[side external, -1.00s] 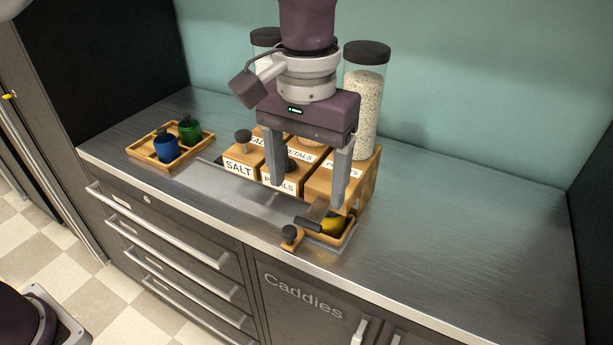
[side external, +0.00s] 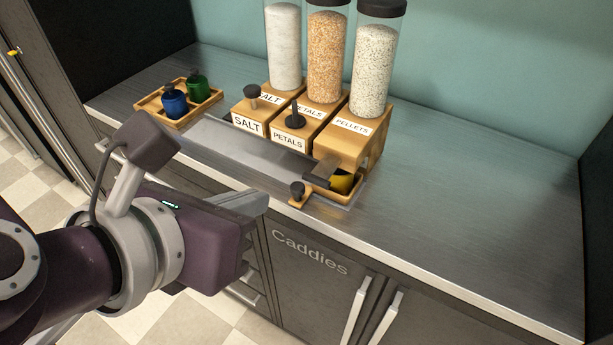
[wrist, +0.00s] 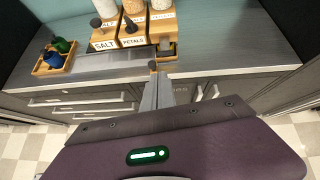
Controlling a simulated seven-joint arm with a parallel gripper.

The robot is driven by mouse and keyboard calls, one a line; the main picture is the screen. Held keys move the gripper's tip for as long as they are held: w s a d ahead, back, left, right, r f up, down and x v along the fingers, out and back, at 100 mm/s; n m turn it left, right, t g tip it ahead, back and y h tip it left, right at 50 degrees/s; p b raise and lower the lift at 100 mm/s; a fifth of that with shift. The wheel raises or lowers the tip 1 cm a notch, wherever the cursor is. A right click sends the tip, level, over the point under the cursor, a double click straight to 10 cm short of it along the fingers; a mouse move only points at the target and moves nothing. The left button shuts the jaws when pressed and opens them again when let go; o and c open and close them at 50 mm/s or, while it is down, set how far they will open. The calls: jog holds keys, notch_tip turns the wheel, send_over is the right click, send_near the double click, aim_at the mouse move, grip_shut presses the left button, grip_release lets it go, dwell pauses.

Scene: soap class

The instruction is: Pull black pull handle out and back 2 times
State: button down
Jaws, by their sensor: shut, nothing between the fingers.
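Other black knobs stand on the petals dispenser (side external: 290,135) and salt dispenser (side external: 247,118), so I cannot be sure which handle is meant. A black round knob (side external: 297,188) sits on the wooden tray under the pellets dispenser. My gripper (side external: 262,198) is shut and empty, in front of the counter edge, pointing toward the dispensers. In the wrist view its fingers (wrist: 157,88) are together, apart from the knob.
A wooden tray with blue (side external: 174,103) and green (side external: 197,86) bottles stands at the counter's left. Clear jars stand on the dispensers. The counter's right side (side external: 450,210) is bare.

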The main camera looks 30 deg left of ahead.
jog(key=m, duration=0.2)
send_near(327, 164)
jog(key=shift+h, duration=0.4)
jog(key=f, duration=0.1)
jog(key=w+f, duration=0.1)
jog(key=f, duration=0.2)
jog(key=shift+w+a+f, duration=0.15)
jog(key=shift+w+a, duration=0.05)
jog(key=shift+a, duration=0.1)
jog(key=shift+w+t, duration=0.3)
jog(key=shift+w, duration=1.6)
jog(key=shift+r, duration=0.2)
